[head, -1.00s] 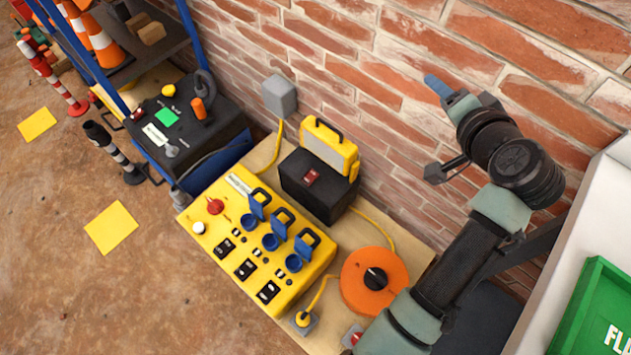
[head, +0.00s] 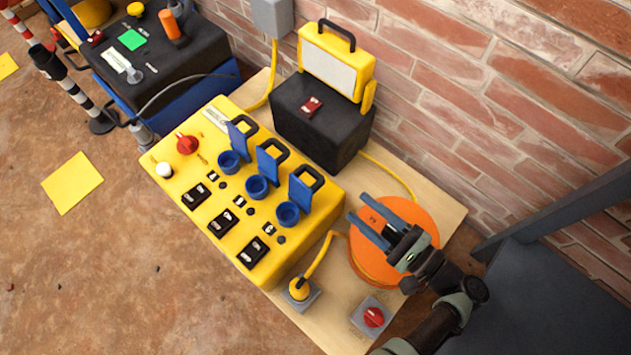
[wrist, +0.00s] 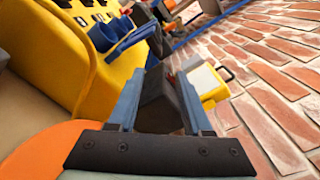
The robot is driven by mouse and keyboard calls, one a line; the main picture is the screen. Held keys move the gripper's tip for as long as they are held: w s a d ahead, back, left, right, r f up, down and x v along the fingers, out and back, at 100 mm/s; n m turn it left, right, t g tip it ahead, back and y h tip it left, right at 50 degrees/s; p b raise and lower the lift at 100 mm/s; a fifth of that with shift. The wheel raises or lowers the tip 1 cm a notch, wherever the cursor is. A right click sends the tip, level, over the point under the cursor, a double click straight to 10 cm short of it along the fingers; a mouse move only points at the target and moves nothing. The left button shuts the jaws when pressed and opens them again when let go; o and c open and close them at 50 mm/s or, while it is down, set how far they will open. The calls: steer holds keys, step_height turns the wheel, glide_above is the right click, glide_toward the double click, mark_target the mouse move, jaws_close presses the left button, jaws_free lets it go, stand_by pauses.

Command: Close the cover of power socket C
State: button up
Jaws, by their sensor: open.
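The yellow power box (head: 225,195) carries three blue round sockets in a row, each with its blue flap cover standing open. I cannot read letters beside them. The socket nearest my gripper (head: 288,213) is the rightmost, and its cover (head: 302,192) stands up behind it with a dark loop handle on top. The middle cover (head: 269,163) and the far cover (head: 239,138) are also raised. My gripper (head: 357,206) is open and empty, right of the rightmost cover and apart from it. In the wrist view, a blue socket (wrist: 103,37) shows left of my fingers.
An orange cable reel (head: 420,218) lies below my gripper. A black case (head: 318,125) with a yellow lamp (head: 338,60) stands behind the box by the brick wall. A yellow plug (head: 298,288) and red knob (head: 373,317) sit in front. The floor at left is mostly clear.

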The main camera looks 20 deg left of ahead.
mark_target(316, 172)
steer(key=b+x, duration=0.3)
steer(key=x, duration=0.9)
steer(key=shift+a+f, duration=0.2)
steer(key=shift+a, duration=0.25)
steer(key=shift+c, duration=0.3)
steer(key=c, duration=0.7)
steer(key=shift+w+r, duration=0.1)
jaws_close()
